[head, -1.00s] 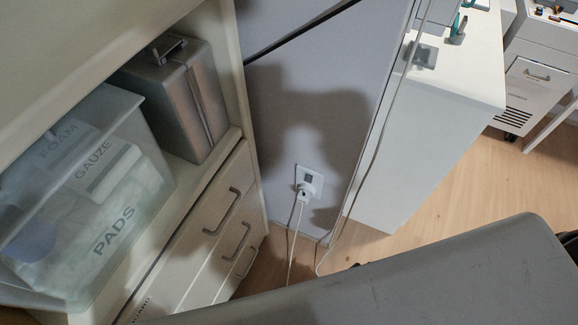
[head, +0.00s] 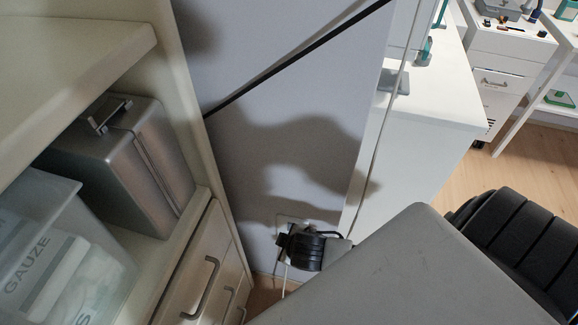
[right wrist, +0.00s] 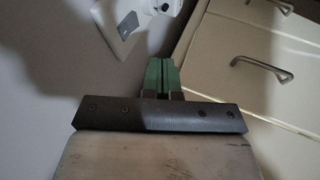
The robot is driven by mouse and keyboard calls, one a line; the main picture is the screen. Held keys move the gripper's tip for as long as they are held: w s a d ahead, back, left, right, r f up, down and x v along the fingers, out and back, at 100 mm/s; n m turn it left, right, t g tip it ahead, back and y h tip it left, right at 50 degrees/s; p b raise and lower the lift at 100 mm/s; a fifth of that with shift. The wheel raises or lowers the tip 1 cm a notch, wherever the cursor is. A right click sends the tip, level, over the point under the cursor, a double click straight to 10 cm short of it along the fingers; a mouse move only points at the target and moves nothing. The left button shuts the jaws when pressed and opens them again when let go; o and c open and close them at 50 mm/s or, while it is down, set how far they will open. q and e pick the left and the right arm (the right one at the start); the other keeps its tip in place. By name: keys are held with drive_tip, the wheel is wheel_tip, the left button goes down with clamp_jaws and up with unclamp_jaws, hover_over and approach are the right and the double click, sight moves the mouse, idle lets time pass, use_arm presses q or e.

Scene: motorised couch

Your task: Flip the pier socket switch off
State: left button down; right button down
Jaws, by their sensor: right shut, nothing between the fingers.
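The pier socket (head: 284,221) is a white plate low on the grey wall panel in the head view, partly hidden behind my right gripper (head: 283,241). In the right wrist view the socket plate (right wrist: 112,42) is at the top left, with its grey switch (right wrist: 128,26) showing. A white plug (right wrist: 158,6) sits in it, cut by the top edge. My right gripper's green fingertips (right wrist: 162,73) are shut and empty, below and to the right of the switch in that view. I cannot tell whether they touch anything. My left gripper is not in view.
A cream cabinet with drawers (head: 190,275) stands close left of the socket. A metal case (head: 125,160) and a clear bin (head: 50,250) sit on its shelf. A white cord (head: 284,285) hangs below the socket. A white counter (head: 440,110) stands to the right.

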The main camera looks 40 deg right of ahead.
drive_tip(key=w+d+f, duration=0.1)
drive_tip(key=w+f, duration=0.2)
drive_tip(key=w+d+f+b, duration=0.1)
drive_tip(key=f, duration=0.1)
drive_tip(key=shift+w+d, duration=0.2)
drive_tip(key=shift+d, duration=0.1)
drive_tip(key=shift+w+d+f, duration=0.2)
drive_tip(key=shift+w+d, duration=0.1)
drive_tip(key=shift+d, duration=0.1)
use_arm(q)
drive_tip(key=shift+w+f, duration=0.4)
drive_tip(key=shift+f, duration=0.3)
